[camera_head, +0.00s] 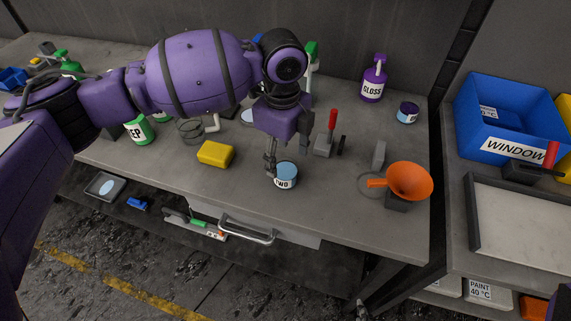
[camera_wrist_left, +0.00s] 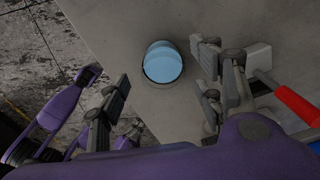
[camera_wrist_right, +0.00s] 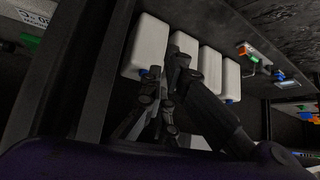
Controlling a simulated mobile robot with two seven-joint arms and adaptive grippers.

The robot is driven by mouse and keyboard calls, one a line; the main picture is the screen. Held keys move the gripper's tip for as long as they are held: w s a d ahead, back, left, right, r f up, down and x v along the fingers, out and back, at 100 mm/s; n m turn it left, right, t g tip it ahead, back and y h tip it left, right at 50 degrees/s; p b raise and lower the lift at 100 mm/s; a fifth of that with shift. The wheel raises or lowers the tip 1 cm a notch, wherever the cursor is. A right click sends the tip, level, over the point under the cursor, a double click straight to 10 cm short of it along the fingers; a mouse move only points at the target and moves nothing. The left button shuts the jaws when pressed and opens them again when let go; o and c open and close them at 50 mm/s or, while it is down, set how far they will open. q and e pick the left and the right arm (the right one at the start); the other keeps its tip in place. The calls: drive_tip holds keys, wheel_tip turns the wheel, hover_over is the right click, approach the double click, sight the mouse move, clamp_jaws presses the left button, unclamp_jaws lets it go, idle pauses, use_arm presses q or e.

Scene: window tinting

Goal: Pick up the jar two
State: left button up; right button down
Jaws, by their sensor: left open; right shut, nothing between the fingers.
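Jar two (camera_head: 285,180) is a small dark jar with a light blue top and a white label reading "TWO". It stands upright on the grey workbench. My left gripper (camera_head: 272,163) points down at the jar's left side and is open. In the left wrist view the jar's round blue top (camera_wrist_left: 163,62) lies ahead, between the spread fingers (camera_wrist_left: 158,66); I cannot tell whether either touches it. My right gripper (camera_wrist_right: 165,98) is shut and empty, in front of white containers under a bench; the head view does not show its fingers.
A yellow sponge-like block (camera_head: 216,153) lies left of the jar. A red-handled tool (camera_head: 328,135) stands behind it. An orange funnel (camera_head: 409,181) is to the right, and a purple GLOSS bottle (camera_head: 374,80) at the back. Bare bench (camera_head: 330,215) lies in front of the funnel.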

use_arm(q)
drive_tip(key=shift+s+f, duration=0.3)
drive_tip(key=shift+f, duration=0.35)
drive_tip(key=f, duration=0.3)
drive_tip(key=shift+w+d+f, duration=0.1)
drive_tip(key=shift+d+f, duration=0.1)
drive_tip(key=shift+f, duration=0.45)
drive_tip(key=c, duration=1.2)
use_arm(e)
drive_tip(key=shift+s, duration=0.3)
drive_tip(key=shift+f, duration=0.1)
use_arm(q)
drive_tip(key=shift+r, duration=0.15)
use_arm(e)
drive_tip(key=shift+s+d, duration=0.1)
